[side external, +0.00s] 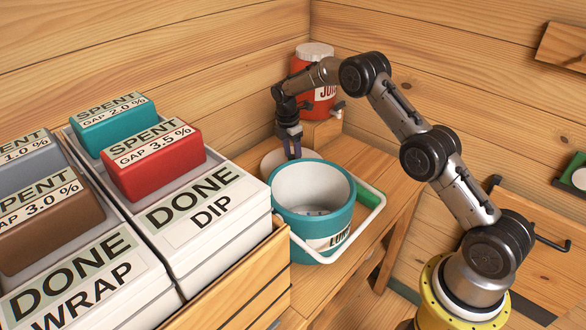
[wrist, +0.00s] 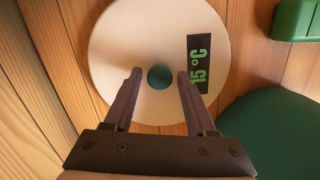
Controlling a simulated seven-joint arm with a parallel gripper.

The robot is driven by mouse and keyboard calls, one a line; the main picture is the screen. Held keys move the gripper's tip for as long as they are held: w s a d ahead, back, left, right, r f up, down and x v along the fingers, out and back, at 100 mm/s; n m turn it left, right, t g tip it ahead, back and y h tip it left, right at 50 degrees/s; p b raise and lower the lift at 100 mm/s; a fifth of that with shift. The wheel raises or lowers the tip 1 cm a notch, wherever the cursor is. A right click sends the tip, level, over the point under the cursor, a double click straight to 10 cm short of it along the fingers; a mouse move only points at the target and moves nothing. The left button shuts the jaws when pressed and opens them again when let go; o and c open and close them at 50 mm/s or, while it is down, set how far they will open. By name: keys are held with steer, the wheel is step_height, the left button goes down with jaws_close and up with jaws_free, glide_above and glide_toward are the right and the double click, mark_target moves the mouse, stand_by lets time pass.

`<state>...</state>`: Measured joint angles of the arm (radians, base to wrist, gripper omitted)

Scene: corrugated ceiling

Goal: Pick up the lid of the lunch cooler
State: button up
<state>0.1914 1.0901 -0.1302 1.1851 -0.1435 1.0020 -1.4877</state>
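The lunch cooler (side external: 312,222) is a teal round tub with a white inside and a white handle, standing open on the wooden bench. A pale round lid (wrist: 115,45) with a small teal knob (wrist: 160,84) and a green-on-black "15 °C" strip lies flat on wood. In the side view the lid (side external: 268,163) lies just behind the cooler, partly hidden by it and by my gripper. My gripper (side external: 291,150) points down over the lid. In the wrist view my gripper (wrist: 159,74) is open and empty, its fingertips on either side of the knob. Contact cannot be told.
A red juice jug (side external: 325,97) stands on a wooden block behind my gripper. White "DONE" bins (side external: 215,200) with coloured "SPENT" blocks stand at left. A green item (side external: 370,190) sits right of the cooler. A dark teal round surface (wrist: 275,135) fills the wrist view's lower right.

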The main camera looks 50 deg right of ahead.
jaws_close()
stand_by(1.1)
